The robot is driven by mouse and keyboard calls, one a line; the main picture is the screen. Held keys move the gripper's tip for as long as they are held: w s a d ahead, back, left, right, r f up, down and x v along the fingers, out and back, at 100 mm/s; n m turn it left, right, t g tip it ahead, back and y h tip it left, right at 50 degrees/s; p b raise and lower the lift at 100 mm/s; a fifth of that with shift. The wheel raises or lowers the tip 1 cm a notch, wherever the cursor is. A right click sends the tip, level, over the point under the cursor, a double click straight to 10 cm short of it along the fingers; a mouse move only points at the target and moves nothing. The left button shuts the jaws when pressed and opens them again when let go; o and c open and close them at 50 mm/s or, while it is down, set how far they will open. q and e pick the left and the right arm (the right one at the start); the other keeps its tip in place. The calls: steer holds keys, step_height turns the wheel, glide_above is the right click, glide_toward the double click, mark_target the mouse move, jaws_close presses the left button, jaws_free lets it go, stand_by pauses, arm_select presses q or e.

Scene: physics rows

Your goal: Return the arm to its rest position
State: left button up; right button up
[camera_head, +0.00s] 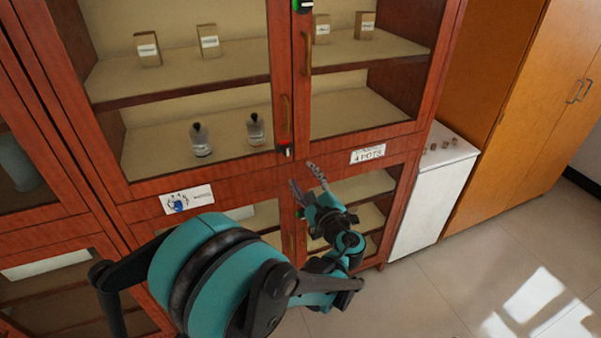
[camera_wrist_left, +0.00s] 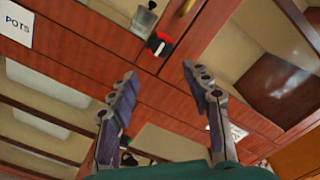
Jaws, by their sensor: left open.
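My left arm is teal and black and reaches in front of a red-brown wooden cabinet (camera_head: 233,187). Its gripper (camera_head: 308,179) is open and empty, just in front of the cabinet's lower middle. In the left wrist view the two grey fingers of the gripper (camera_wrist_left: 161,92) stand wide apart with nothing between them. The cabinet's wooden front (camera_wrist_left: 95,55) fills the view behind them. I cannot tell whether a finger touches the cabinet. My right gripper is in neither view.
Two bottles (camera_head: 201,140) and several small boxes (camera_head: 148,49) stand on the cabinet shelves. A black and red latch (camera_wrist_left: 159,43) sits on the door edge. A white side cabinet (camera_head: 427,207) and an orange wardrobe (camera_head: 529,130) stand at right. The floor (camera_head: 430,290) at lower right is clear.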

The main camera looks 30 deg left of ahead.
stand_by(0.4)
arm_select(q)
steer(key=s+d+f+n+g+h, duration=0.1)
steer(key=s+d+f+n+h, duration=0.2)
steer(key=s, duration=0.4)
steer(key=s+d+f+n+g+h, duration=0.2)
steer(key=s+d+f+n+h, duration=0.1)
steer(key=s+d+n+h, duration=0.2)
steer(key=s+d+f+n+g+h, duration=0.1)
steer(key=s+d+f+n+h, duration=0.2)
steer(key=s+n, duration=0.6)
steer(key=d+h, duration=0.1)
steer(key=h, duration=0.1)
steer(key=shift+g+h, duration=0.3)
steer(key=shift+d, duration=0.1)
